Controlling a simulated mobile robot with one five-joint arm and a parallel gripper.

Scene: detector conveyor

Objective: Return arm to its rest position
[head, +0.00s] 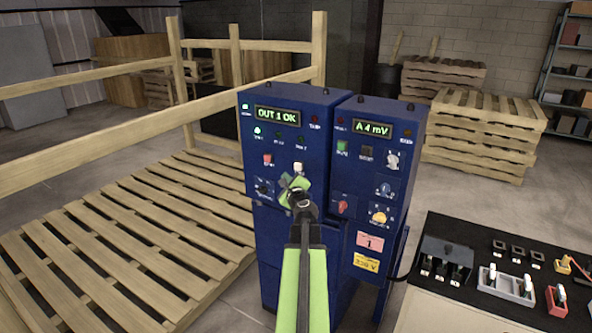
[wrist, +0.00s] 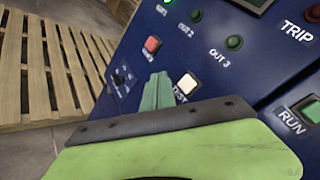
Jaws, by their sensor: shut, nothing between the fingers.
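My green arm reaches up the middle of the head view, and my gripper (head: 296,183) is in front of the left blue control cabinet (head: 285,140). The gripper is shut and empty. In the wrist view its green fingers (wrist: 158,92) appear just left of a lit white button (wrist: 186,86) marked TEST. I cannot tell whether they touch the panel. The cabinet's display (head: 278,117) reads "OUT 1 OK". The right blue cabinet (head: 375,140) has a display reading "A 4 mV", with knobs and a yellow button below.
A wooden pallet platform (head: 130,235) with rails lies at the left. A bench (head: 440,305) with switches and small parts stands at the right front. Stacked pallets (head: 485,125) and a shelf (head: 570,70) stand behind. Open floor shows between cabinets and stacked pallets.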

